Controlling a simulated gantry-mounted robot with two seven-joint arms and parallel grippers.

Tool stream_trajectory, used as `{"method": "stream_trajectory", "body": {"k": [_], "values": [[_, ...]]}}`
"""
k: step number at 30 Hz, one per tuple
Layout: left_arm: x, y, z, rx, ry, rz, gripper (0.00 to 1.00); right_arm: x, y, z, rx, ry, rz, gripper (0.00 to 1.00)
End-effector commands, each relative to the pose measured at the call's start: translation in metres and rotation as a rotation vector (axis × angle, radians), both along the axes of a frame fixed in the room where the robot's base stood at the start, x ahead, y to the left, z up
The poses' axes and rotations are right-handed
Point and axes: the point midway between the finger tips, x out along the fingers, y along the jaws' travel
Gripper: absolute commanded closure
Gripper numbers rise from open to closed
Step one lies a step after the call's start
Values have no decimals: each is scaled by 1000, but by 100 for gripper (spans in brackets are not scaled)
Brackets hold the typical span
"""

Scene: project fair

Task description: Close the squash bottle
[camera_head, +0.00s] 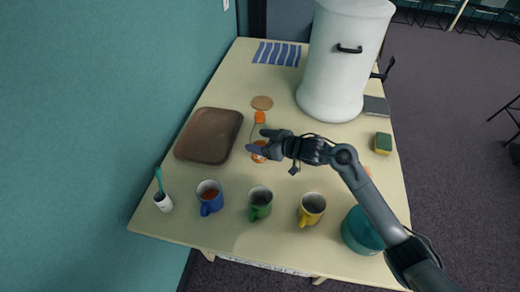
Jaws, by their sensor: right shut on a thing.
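The squash bottle stands near the middle of the table, with an orange cap (260,117) at its top and an orange patch (258,157) low on its body. My right gripper (257,143) is at the bottle's body, below the cap, and is shut on the bottle. The fingers and hand hide much of the body. I cannot tell at this size whether the cap is fully closed. My left gripper is not in view.
A brown tray (209,135) lies left of the bottle, and a round coaster (262,102) lies behind it. Blue (210,198), green (260,204) and yellow (312,209) mugs stand in front. A large white urn (340,65) stands behind right, and a teal bowl (360,233) sits front right.

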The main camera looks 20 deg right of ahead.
Motion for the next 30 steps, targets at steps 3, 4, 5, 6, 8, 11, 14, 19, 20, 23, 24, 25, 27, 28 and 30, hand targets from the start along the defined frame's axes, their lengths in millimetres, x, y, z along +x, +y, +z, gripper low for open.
{"method": "stream_trajectory", "body": {"k": [3, 4, 5, 6, 8, 11, 14, 19, 20, 23, 24, 25, 27, 28, 30], "values": [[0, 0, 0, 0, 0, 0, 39, 1, 1, 0, 0, -1, -1, 100], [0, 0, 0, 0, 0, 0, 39, 1, 1, 0, 1, -1, 0, 100], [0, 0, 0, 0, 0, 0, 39, 1, 1, 0, 1, -1, 0, 100], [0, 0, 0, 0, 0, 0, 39, 1, 1, 1, 1, -1, 0, 100], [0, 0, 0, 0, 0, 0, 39, 0, 1, 0, 1, -1, 0, 100], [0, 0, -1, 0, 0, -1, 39, 0, 1, -2, 1, 0, 0, 100], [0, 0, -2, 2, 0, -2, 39, 0, 1, -10, 1, 2, 0, 100], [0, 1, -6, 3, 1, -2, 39, 0, 1, -32, 2, 1, 0, 100], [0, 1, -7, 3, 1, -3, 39, 0, 1, -35, 2, 1, 0, 100], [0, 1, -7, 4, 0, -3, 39, 0, 1, -40, 1, 0, 0, 100], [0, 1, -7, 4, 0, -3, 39, 0, 0, -40, 1, 0, 0, 100], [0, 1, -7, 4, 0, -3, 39, 0, 0, -40, 1, -1, 0, 100], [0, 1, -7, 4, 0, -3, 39, 0, 0, -40, 1, -1, 0, 100], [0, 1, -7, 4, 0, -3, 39, 0, 0, -40, 1, -1, 0, 100], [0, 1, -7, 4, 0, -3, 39, 0, 0, -40, 1, -1, 0, 100]]}}
